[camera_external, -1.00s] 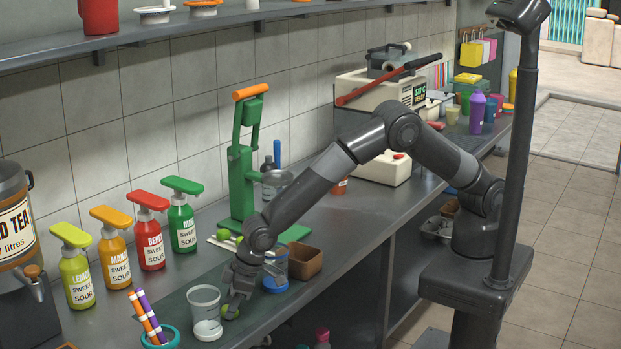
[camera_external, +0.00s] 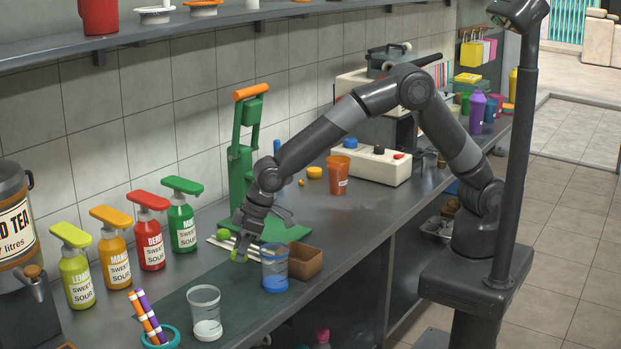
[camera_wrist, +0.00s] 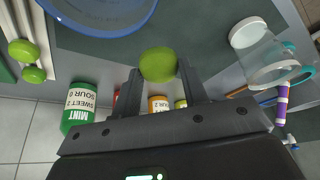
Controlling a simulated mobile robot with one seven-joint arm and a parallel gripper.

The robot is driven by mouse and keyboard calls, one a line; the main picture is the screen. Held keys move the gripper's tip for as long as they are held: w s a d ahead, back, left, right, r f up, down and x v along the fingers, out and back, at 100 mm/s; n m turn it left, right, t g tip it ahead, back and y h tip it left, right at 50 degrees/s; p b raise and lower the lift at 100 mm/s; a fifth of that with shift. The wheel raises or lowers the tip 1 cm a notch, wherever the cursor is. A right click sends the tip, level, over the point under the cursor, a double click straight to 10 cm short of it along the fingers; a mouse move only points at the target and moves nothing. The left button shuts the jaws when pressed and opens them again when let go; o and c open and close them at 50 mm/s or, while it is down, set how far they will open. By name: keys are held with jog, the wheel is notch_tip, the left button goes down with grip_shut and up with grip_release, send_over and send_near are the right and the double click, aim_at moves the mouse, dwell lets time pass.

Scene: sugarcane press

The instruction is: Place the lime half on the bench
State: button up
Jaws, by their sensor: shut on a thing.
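My gripper (camera_external: 241,247) is shut on a green lime half (camera_external: 239,257). In the wrist view the lime half (camera_wrist: 158,64) sits between the two fingertips, its round skin showing. Other green lime pieces (camera_wrist: 27,62) lie near white sticks at the left of the wrist view.
A clear cup with white contents (camera_external: 205,312) and a pen holder (camera_external: 160,338) stand at the front left. The green press (camera_external: 240,165) is behind my gripper. Several pump bottles (camera_external: 150,230) line the wall. A brown box (camera_external: 305,262) is beside the blue-based cup.

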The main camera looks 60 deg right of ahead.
jog(key=w+d+m+h, duration=0.1)
jog(key=w+d+m, duration=0.15)
jog(key=d, duration=0.35)
jog(key=w+d+m, duration=0.2)
jog(key=w+d, duration=0.2)
jog(key=d, duration=0.1)
send_over(248, 265)
jog(key=s, duration=0.1)
jog(key=shift+t+h, duration=0.3)
jog(key=shift+t, duration=0.1)
jog(key=f, duration=0.5)
jog(key=shift+s+d+f, duration=0.15)
jog(key=shift+d+f, duration=0.1)
jog(key=shift+f, duration=2.25)
jog(key=shift+f, duration=0.2)
